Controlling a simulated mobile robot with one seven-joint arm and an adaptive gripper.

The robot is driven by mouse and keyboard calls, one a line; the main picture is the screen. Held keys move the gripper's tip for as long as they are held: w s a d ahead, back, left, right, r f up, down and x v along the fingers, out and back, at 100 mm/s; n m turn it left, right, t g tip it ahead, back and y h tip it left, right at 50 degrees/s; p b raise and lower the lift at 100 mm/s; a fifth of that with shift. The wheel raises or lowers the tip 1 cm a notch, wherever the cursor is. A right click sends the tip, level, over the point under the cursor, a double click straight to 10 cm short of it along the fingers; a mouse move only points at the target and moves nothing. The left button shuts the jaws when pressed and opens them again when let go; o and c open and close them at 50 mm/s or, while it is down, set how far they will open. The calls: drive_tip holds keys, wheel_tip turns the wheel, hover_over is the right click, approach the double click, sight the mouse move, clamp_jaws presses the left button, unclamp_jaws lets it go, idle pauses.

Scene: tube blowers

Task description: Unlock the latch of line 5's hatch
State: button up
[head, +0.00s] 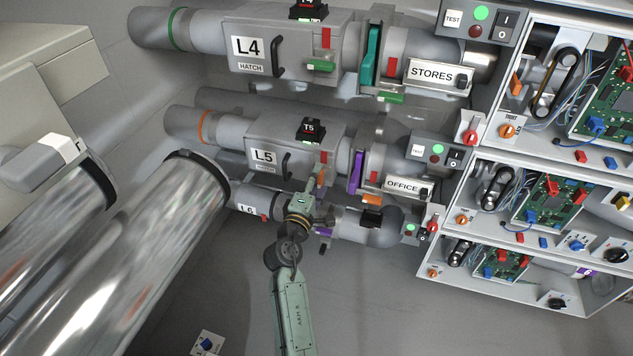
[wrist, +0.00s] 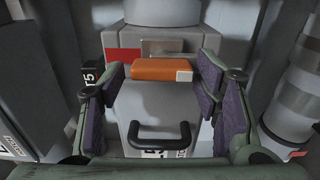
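Line 5's hatch (head: 285,137) is a grey box marked L5 in the head view, with a black handle (wrist: 160,133) seen close in the wrist view. Its latch is an orange bar (wrist: 158,70) with a pale right end, lying crosswise in the wrist view. A red patch (wrist: 122,55) shows beside it at the left. In the head view the orange latch (head: 320,177) is partly hidden by my gripper (head: 312,188). In the wrist view my gripper (wrist: 160,88) is open and empty, its dark pads on either side of the latch. I cannot tell the remaining depth gap.
Line 4's hatch (head: 282,40), with a green latch, is above. Line 6's pipe (head: 250,200) runs close below and behind my arm. A purple gate (head: 356,172) and the OFFICE pipe are at right. Open electronics cabinets (head: 490,150) stand further right.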

drive_tip(key=shift+o, duration=0.5)
drive_tip(key=v, duration=1.2)
idle(0.7)
